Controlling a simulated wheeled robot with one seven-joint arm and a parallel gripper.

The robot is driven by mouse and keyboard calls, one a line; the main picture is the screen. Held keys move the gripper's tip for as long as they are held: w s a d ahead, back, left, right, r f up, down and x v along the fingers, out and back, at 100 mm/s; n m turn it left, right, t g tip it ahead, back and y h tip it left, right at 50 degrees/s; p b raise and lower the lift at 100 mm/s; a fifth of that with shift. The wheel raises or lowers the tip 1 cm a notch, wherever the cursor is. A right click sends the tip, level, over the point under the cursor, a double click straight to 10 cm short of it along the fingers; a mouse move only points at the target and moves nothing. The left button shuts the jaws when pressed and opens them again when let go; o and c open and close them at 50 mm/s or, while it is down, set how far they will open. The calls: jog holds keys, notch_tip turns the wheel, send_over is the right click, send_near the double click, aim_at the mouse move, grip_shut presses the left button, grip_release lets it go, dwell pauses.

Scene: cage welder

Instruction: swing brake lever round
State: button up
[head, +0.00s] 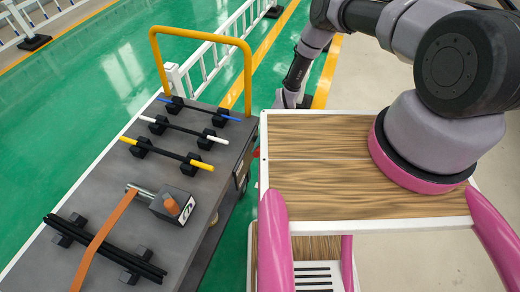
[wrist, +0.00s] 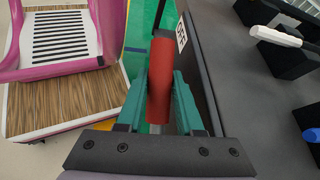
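A red handle (wrist: 160,82), which looks like the brake lever's grip, stands between the green fingers of my gripper (wrist: 161,90) in the wrist view. The fingers flank it closely on both sides and look shut on it. Its near end lies close to my palm. In the head view my gripper (head: 288,98) is low by the right side of the grey cart, partly hidden behind my wooden top. The lever's pivot is hidden in both views.
The grey cart (head: 95,160) has a yellow push handle (head: 200,36). It carries blue, white and yellow rods (head: 175,153), black bars (head: 105,250), an orange strip (head: 108,235) and a dark box with an orange knob (head: 172,206). A white fence (head: 215,55) stands behind.

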jog(key=shift+o, duration=0.4)
jog(key=v, duration=1.1)
